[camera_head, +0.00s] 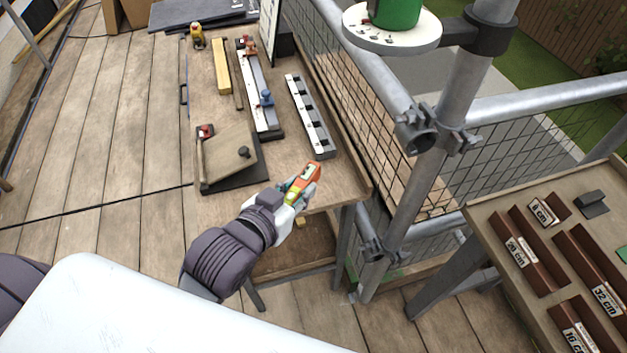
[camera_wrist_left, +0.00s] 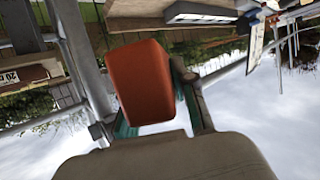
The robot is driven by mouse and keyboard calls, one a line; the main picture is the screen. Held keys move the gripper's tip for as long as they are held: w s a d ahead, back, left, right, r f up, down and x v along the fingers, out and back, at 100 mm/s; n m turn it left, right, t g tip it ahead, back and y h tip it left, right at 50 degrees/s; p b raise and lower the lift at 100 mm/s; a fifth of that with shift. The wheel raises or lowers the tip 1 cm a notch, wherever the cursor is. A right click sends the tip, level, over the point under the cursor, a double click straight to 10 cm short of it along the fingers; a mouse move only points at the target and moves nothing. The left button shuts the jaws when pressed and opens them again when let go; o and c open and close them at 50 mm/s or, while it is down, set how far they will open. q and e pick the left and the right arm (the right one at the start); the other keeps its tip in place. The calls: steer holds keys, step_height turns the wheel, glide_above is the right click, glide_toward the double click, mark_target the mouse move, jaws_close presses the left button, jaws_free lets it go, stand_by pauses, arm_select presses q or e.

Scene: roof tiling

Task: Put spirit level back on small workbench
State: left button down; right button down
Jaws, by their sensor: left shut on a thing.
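In the left wrist view the level's orange-red end (camera_wrist_left: 145,85) sits between the two fingers (camera_wrist_left: 160,115) and hides much of what is behind. My right gripper is in neither view.
The workbench carries a long slotted rail (camera_head: 306,112), a clamp tool (camera_head: 259,98), a yellow bar (camera_head: 221,67) and a board (camera_head: 229,154). A scaffold pole (camera_head: 440,125) stands right of it. Another table (camera_head: 490,215) at right holds brown labelled trays.

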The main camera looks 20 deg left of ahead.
mark_target(305, 182)
arm_select(q)
steer(key=x, duration=0.1)
steer(key=b+x, duration=0.1)
steer(key=x, duration=0.1)
steer(key=shift+w+a+f, duration=0.15)
steer(key=shift+w+f, duration=0.1)
steer(key=w+f, duration=0.1)
steer(key=w, duration=0.1)
steer(key=w+f, duration=0.2)
steer(key=w, duration=0.1)
steer(key=w+f, duration=0.2)
steer(key=w, duration=0.1)
steer(key=shift+w+a+b, duration=0.15)
steer(key=shift+a+b, duration=0.15)
steer(key=shift+f, duration=1.95)
steer(key=shift+f, duration=0.1)
steer(key=c, duration=0.9)
jaws_free()
steer(key=shift+c, duration=0.2)
